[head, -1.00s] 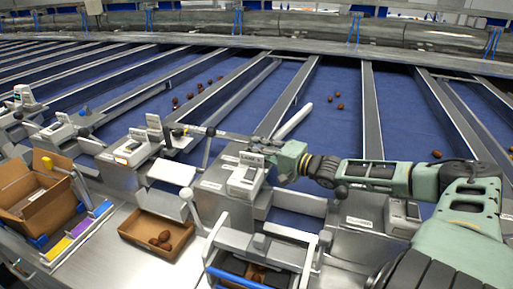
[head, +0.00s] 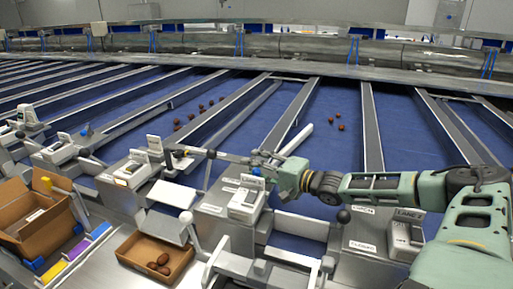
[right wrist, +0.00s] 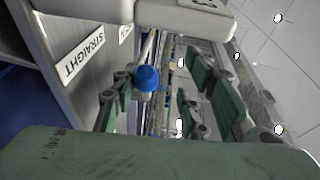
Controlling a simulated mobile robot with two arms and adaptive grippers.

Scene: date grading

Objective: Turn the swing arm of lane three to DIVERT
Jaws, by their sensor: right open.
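A white swing arm (head: 297,139) lies slanted over the blue belt behind a control box (head: 245,200), which I take to be lane three's; its label is too small to read. My right gripper (head: 257,163) is beside this box, near a small blue knob (head: 255,171). In the right wrist view, the blue ball knob (right wrist: 147,79) on a thin rod shows between the open green fingers of my right gripper (right wrist: 155,100). I cannot tell whether they touch it. A "STRAIGHT" label (right wrist: 82,53) is left of the knob. My left gripper is not in view.
Other lanes with metal dividers (head: 372,130) run alongside. A brown tray (head: 128,246) with dates and a cardboard box (head: 25,235) are at the front left. Several dates lie on the belts.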

